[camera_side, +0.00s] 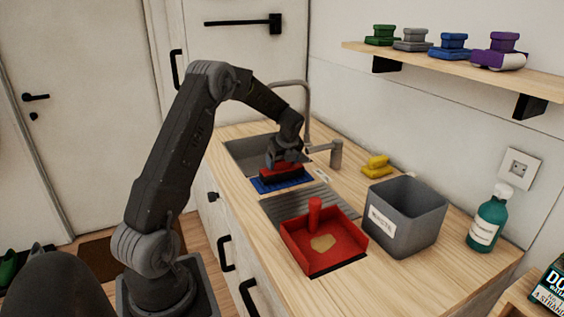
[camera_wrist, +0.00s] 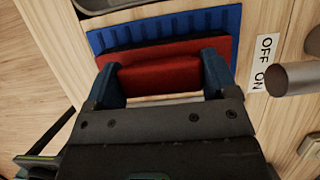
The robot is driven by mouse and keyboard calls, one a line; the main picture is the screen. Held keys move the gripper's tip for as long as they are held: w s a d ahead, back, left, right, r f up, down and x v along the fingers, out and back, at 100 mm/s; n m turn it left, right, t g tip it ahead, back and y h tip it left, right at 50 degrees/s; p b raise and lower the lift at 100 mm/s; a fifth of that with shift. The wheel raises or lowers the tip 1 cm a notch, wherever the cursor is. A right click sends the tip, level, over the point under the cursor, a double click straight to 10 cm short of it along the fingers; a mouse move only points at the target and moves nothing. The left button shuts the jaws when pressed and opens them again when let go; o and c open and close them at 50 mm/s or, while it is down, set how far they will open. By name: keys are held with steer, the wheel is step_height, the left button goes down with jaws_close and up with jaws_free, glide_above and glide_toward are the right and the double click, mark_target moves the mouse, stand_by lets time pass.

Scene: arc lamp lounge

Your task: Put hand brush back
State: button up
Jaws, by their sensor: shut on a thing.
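The red hand brush (camera_side: 283,174) with dark bristles is between the fingers of my gripper (camera_side: 287,158), just in front of the sink. My gripper is shut on the brush's raised red grip, which also shows in the wrist view (camera_wrist: 160,73). A ribbed blue mat (camera_side: 262,187) lies on the counter directly under the brush. Its far strip shows beyond the brush in the wrist view (camera_wrist: 212,27). The brush looks level and very close to the mat; I cannot tell whether they touch. A red dustpan (camera_side: 340,262) with a beige patch in it stands nearer the camera.
A grey bin (camera_side: 425,205) stands right of the dustpan. Behind are the sink (camera_side: 245,150), a tap (camera_side: 304,105) and yellow sponges (camera_side: 376,167). A green bottle (camera_side: 489,220) stands at the right. A wall shelf (camera_side: 455,64) holds several coloured brush-like items.

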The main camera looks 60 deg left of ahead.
steer(key=shift+f, duration=0.25)
steer(key=o, duration=0.8)
steer(key=v, duration=1.2)
steer(key=s+d+r+n+t, duration=0.25)
steer(key=d+r+n, duration=0.3)
steer(key=d, duration=0.65)
steer(key=s+d+n+t+h, duration=0.3)
steer(key=s+d+n, duration=0.9)
steer(key=s+d, duration=0.7)
steer(key=shift+d+r+h, duration=0.2)
steer(key=shift+d+h, duration=0.6)
steer(key=shift+s+n, duration=0.1)
steer(key=shift+n, duration=0.15)
